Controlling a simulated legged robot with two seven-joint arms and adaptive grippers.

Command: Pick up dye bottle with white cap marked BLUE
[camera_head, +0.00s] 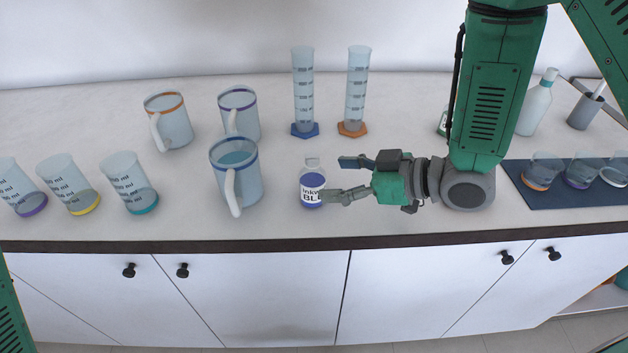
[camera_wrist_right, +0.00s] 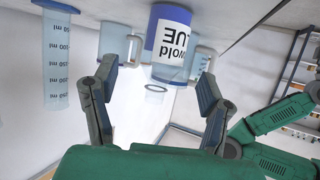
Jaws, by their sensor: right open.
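The dye bottle (camera_head: 312,187) stands upright on the counter, with a blue lower part, a white label reading "BLU" and a pale cap. In the right wrist view the bottle (camera_wrist_right: 170,42) appears upside down, with "UE" on its label, beyond and between the fingers. My right gripper (camera_head: 342,178) is open just to the right of the bottle, its fingers pointing left. The near finger's tip overlaps the bottle's right edge in the head view; I cannot tell whether it touches. The right gripper also shows in the wrist view (camera_wrist_right: 155,85). My left gripper is not in view.
A blue-rimmed jug (camera_head: 235,172) stands left of the bottle. Two more jugs stand behind it, and several beakers (camera_head: 128,182) are at left. Two graduated cylinders (camera_head: 303,92) stand behind the bottle. A dark blue mat (camera_head: 560,198) with small beakers lies at right. The counter's front edge is close.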

